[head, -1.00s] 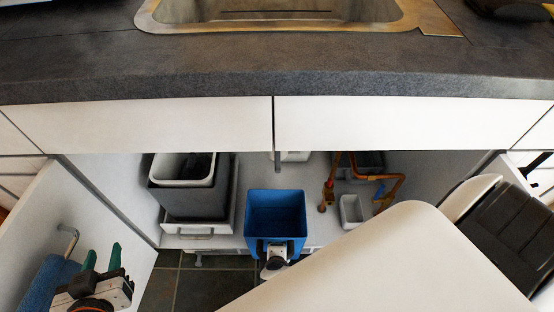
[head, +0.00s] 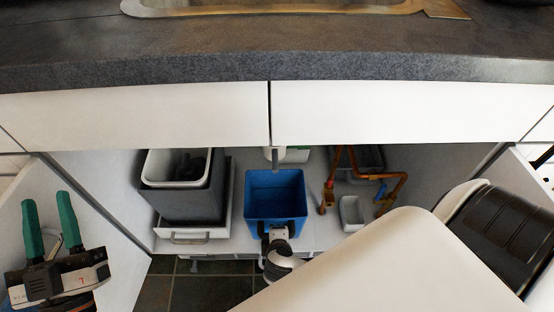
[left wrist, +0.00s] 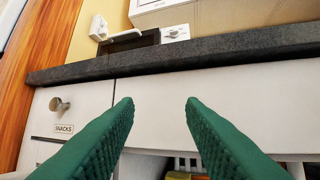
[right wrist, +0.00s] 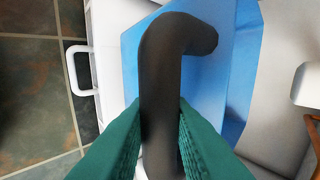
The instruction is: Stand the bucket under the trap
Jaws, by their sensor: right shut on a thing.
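The blue bucket (head: 260,207) stands upright at the front middle of the open sink cabinet, its open top facing up. My right gripper (head: 277,237) is at its front side. In the right wrist view, the right gripper (right wrist: 160,112) is shut on the bucket's dark bent handle (right wrist: 165,65), with the blue wall (right wrist: 228,60) behind. I cannot make out the trap clearly; a white part (head: 293,155) shows behind the bucket, partly hidden by the cabinet front. My left gripper (head: 47,205) is open and empty near the left door; its spread fingers show in the left wrist view (left wrist: 159,105).
A grey bin (head: 183,203) on a pull-out with a handle stands left of the bucket. Copper pipes (head: 391,176) with red and blue fittings and a small grey tub (head: 352,213) are at the right. The worktop edge (head: 200,68) overhangs. Open doors flank both sides.

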